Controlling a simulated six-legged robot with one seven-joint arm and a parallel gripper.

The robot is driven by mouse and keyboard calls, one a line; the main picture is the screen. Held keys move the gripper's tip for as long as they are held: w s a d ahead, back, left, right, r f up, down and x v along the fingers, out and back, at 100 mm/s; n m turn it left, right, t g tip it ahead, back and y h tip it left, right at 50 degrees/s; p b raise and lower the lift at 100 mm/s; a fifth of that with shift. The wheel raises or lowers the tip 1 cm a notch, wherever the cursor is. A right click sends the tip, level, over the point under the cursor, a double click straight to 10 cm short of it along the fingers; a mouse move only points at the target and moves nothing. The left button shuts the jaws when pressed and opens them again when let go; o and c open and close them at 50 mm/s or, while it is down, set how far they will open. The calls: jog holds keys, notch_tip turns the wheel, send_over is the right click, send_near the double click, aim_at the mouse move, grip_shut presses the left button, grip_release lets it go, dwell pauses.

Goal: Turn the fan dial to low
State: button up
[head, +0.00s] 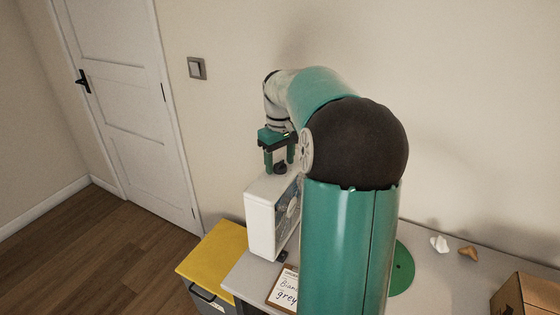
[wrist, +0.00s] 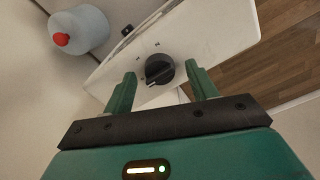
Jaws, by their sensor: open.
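The fan (head: 262,222) is a white box standing on the grey table, with its grille on the right side in the head view. Its dial (wrist: 159,69) is a round black knob on the white top face, with a pale pointer line and small marks around it too small to read. The dial also shows in the head view (head: 280,168). My gripper (wrist: 163,90) is open, one green finger on each side of the dial in the wrist view. I cannot tell whether either finger touches it. In the head view my gripper (head: 279,165) points down over the dial.
A clipboard (head: 284,287), a green disc (head: 402,268), small pale and brown pieces and a cardboard box (head: 527,296) are on the table (head: 440,275).

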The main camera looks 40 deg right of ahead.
jog(key=shift+f, duration=0.2)
jog(key=shift+c, duration=0.4)
jog(key=c, duration=0.9)
